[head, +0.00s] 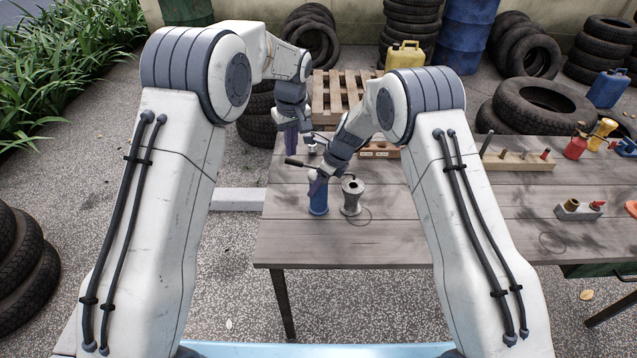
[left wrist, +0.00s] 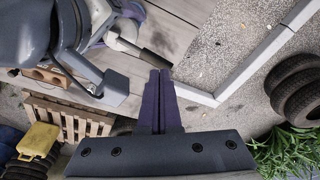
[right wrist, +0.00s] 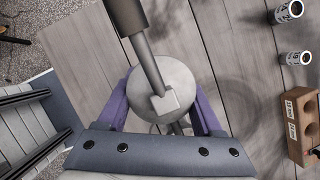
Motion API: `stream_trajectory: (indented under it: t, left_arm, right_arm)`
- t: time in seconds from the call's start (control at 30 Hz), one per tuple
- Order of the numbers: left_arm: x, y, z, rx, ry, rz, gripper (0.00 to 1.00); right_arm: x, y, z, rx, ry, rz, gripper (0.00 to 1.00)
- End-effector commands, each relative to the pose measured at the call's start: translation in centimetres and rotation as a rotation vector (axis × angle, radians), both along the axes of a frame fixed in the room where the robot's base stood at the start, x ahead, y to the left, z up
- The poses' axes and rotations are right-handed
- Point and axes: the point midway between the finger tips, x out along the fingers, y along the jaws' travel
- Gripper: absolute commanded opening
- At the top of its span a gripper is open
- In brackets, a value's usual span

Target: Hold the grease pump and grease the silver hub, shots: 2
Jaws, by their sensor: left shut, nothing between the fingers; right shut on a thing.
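The grease pump (head: 318,203) is a blue cylinder, upright over the table. In the right wrist view its round grey top (right wrist: 165,85) lies between the fingers. My right gripper (head: 318,184) is shut on it. The pump's lever has a dark grip (head: 295,162), pointing left; it also shows in the left wrist view (left wrist: 158,62). The silver hub (head: 352,198), a spool with a dark hole on top, stands upright just right of the pump. My left gripper (head: 291,148) is shut and empty, fingers pointing down near the lever's grip; its fingertips (left wrist: 160,75) show close to it.
A wooden block with holes (head: 380,152) lies behind the hub; it shows in the right wrist view (right wrist: 292,125) near two small silver cylinders (right wrist: 297,58). A tool rack (head: 520,161), red can (head: 576,147) and small grey holder (head: 578,211) stand right. The front tabletop is clear.

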Motion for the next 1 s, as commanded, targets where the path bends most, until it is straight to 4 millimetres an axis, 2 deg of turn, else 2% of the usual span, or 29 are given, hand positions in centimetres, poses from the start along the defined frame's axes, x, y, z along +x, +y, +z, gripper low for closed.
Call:
stream_trajectory:
  t: [0.37,1.0]
  left_arm:
    - [0.0,0.0,-0.1,0.001,0.000,0.000,0.00]
    - [0.0,0.0,-2.4,-0.001,0.001,0.000,0.00]
  right_arm:
    - [0.1,0.0,0.1,0.001,-0.003,-0.001,0.00]
    - [0.1,0.0,0.1,0.001,-0.003,-0.001,0.00]
